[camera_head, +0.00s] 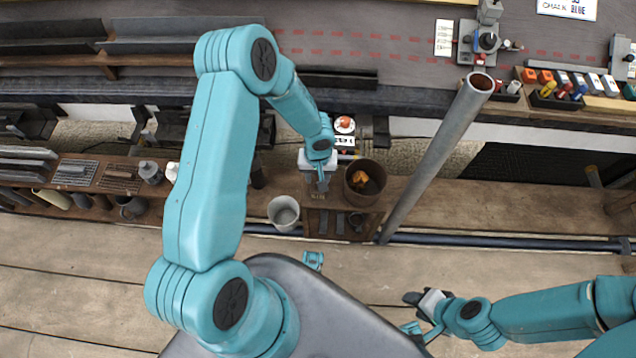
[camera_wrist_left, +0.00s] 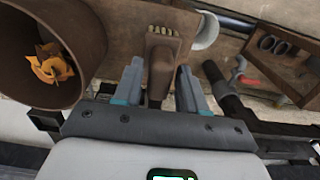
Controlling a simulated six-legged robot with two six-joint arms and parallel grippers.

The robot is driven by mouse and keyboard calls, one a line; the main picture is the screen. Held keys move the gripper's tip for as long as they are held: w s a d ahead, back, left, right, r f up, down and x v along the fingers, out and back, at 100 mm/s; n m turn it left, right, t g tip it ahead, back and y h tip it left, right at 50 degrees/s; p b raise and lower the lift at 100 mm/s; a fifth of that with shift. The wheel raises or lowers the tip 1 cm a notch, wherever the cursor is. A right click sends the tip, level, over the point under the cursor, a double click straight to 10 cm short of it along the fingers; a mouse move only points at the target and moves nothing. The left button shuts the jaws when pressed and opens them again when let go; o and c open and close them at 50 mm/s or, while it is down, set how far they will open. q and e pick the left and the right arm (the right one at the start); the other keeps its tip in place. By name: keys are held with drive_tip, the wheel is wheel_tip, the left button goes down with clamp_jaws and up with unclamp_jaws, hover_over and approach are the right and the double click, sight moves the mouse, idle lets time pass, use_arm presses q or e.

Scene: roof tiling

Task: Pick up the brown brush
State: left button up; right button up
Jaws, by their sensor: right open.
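The brown brush (camera_wrist_left: 161,68) lies on the wooden plank in the left wrist view, its pale bristles at the far end. My left gripper (camera_wrist_left: 160,84) has its two fingers on either side of the brush handle, with small gaps visible; it looks open. In the head view my left gripper (camera_head: 322,184) points down over the plank and mostly hides the brush. My right gripper (camera_head: 422,318) is open and empty at the lower right, away from the brush.
A brown bucket with orange scraps (camera_head: 364,182) stands close to the right of my left gripper. A pale cup (camera_head: 284,213) is to its left. A grey pole (camera_head: 440,155) slants up at the right. A tray with dark tools (camera_head: 340,224) lies just in front.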

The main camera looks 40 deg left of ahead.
use_arm(q)
clamp_jaws()
drive_tip(key=shift+r, duration=0.1)
wheel_tip(320, 180, up, 20)
drive_tip(key=p, duration=0.5)
drive_tip(key=shift+p, duration=0.35)
